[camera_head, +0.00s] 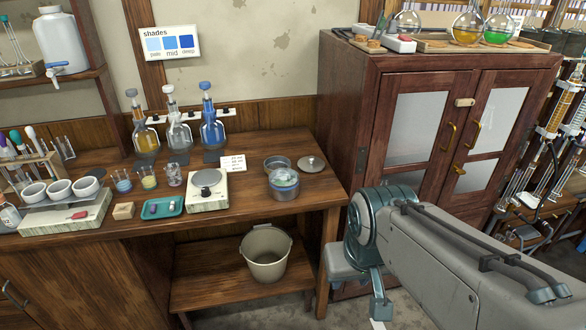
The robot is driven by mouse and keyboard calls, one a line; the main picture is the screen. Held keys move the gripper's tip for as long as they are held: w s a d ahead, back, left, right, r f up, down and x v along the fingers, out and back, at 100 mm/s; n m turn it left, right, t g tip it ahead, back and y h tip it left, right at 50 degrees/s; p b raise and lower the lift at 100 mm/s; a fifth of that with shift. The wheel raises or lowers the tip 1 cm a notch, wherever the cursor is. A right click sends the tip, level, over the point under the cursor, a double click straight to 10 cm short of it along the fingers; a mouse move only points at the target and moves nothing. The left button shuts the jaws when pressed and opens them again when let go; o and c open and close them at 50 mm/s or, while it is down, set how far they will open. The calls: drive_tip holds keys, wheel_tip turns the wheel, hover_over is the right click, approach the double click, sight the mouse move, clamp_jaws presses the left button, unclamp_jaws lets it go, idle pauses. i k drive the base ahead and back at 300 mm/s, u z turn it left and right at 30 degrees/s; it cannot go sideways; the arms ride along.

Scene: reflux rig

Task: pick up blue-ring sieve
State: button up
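A round metal vessel (284,187) with a pale bluish top stands near the right front of the wooden bench. A second shallow metal pan (277,163) sits just behind it, and a round flat lid or disc (311,164) lies to the right. They look like sieve parts, but I cannot clearly make out a blue ring on any of them. My gripper (379,302) is low at the right, in front of the cabinet and apart from the bench. Only part of it shows, and its fingertip opening is not clear.
A white balance (207,191) and a card (233,163) stand left of the metal vessels. A bucket (266,253) sits on the shelf below. A tall cabinet (386,130) bounds the bench at right. Stoppered flasks (212,131) stand at the back.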

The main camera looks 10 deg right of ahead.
sight(281, 179)
drive_tip(key=z, duration=0.5)
drive_tip(key=i, duration=1.25)
drive_tip(key=u, duration=0.75)
